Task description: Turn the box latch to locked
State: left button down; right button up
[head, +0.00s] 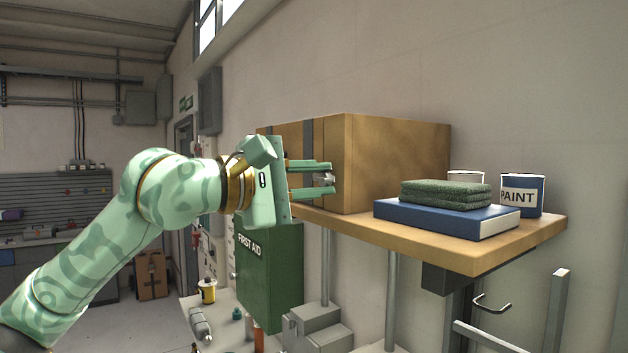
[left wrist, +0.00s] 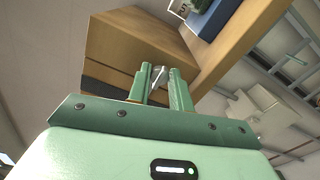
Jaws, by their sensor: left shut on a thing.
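The brown box (head: 398,160) stands on a wooden shelf (head: 470,258), with a dark vertical band on its front. The box also shows in the left wrist view (left wrist: 125,42). My left gripper (head: 327,179) reaches in from the left to the box front. Its two fingers are shut on the small silver latch (head: 326,178), which shows between the fingertips in the left wrist view (left wrist: 158,74). The fingers hide much of the latch, so I cannot tell which way it is turned. My right gripper is in neither view.
A blue book (head: 440,219) with folded green towels (head: 445,194) and a blue paint can (head: 521,195) sit right of the box. A green first aid cabinet (head: 270,275) hangs below the gripper. A grey wall (head: 350,60) rises behind.

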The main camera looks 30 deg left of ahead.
pick_arm(q)
jog(key=c, duration=1.3)
grip_release()
jog(key=shift+o, duration=0.2)
jog(key=b+v, duration=0.6)
jog(key=v, duration=1)
jog(key=shift+a+b, duration=0.15)
jog(key=shift+b, duration=0.15)
jog(key=shift+s, duration=0.1)
